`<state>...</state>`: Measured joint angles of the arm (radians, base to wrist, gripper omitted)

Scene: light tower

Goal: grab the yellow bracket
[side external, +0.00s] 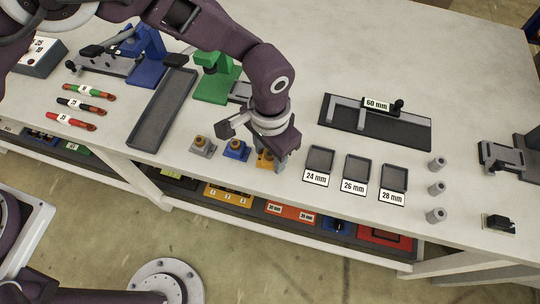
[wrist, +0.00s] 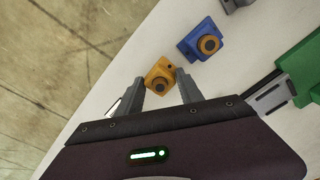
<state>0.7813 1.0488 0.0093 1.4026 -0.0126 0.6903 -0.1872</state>
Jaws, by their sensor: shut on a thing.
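The yellow bracket (side external: 264,162) stands on the white table near its front edge, partly hidden by my gripper in the side view. In the side view my gripper (side external: 272,157) points down over the bracket, at table height. I cannot tell any gap between the bracket and the table.
A blue bracket (side external: 237,149) stands close to the left, with a grey bracket (side external: 202,146) beyond it. To the right are trays marked 24 mm (side external: 319,160), 26 mm (side external: 356,169) and 28 mm (side external: 393,178), then grey cylinders (side external: 437,188). A green fixture (side external: 218,82) stands behind.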

